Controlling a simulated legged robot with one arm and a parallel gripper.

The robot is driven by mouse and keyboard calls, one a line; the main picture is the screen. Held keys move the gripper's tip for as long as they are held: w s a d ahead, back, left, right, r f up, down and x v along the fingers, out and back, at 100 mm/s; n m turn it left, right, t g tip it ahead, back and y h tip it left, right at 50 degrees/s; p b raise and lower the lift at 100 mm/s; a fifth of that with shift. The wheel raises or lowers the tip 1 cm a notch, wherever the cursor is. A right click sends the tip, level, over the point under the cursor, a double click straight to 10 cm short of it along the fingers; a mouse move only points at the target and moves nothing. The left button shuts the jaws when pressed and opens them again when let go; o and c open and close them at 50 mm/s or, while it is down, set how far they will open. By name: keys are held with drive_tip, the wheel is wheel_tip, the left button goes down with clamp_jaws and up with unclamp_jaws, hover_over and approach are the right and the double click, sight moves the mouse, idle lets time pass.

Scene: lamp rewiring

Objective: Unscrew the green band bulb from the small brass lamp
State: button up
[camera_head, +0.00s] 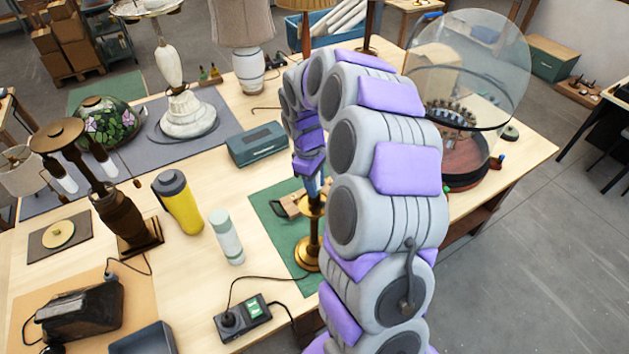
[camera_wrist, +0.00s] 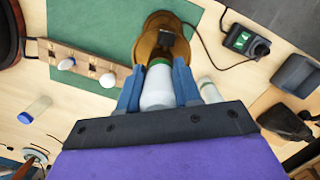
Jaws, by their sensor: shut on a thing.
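The small brass lamp (camera_head: 308,256) stands upright on a green mat (camera_head: 272,218), mostly behind my arm in the head view. Its round brass base also shows in the wrist view (camera_wrist: 150,44). The green band bulb (camera_wrist: 157,92) is white with a green ring at its lamp end, and it sits at the lamp's top. My gripper (camera_wrist: 158,74) is shut on the bulb, with one blue finger on each side. In the head view my gripper (camera_head: 313,183) is above the lamp, and the bulb is hard to make out there.
A wooden holder with white bulbs (camera_wrist: 88,66) lies beside the lamp. A socket box (camera_head: 243,317) with a cable, a pale bottle (camera_head: 226,236) and a yellow flask (camera_head: 178,203) stand to the left. A glass dome (camera_head: 480,60) stands at the right. A teal box (camera_head: 257,144) is behind.

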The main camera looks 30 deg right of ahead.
drive_tip(key=n+p, duration=0.1)
drive_tip(key=n, duration=0.1)
drive_tip(key=n+p, duration=0.2)
drive_tip(key=shift+r+h, duration=0.3)
drive_tip(key=shift+r, duration=0.05)
drive_tip(key=n+p, duration=0.2)
drive_tip(key=n, duration=0.1)
drive_tip(key=shift+f+t, duration=0.1)
drive_tip(key=shift+t, duration=0.2)
drive_tip(key=shift+w+f+n, duration=0.1)
drive_tip(key=shift+f+n, duration=0.1)
drive_tip(key=shift+n, duration=0.3)
drive_tip(key=o, duration=1)
drive_tip(key=shift+o, duration=0.2)
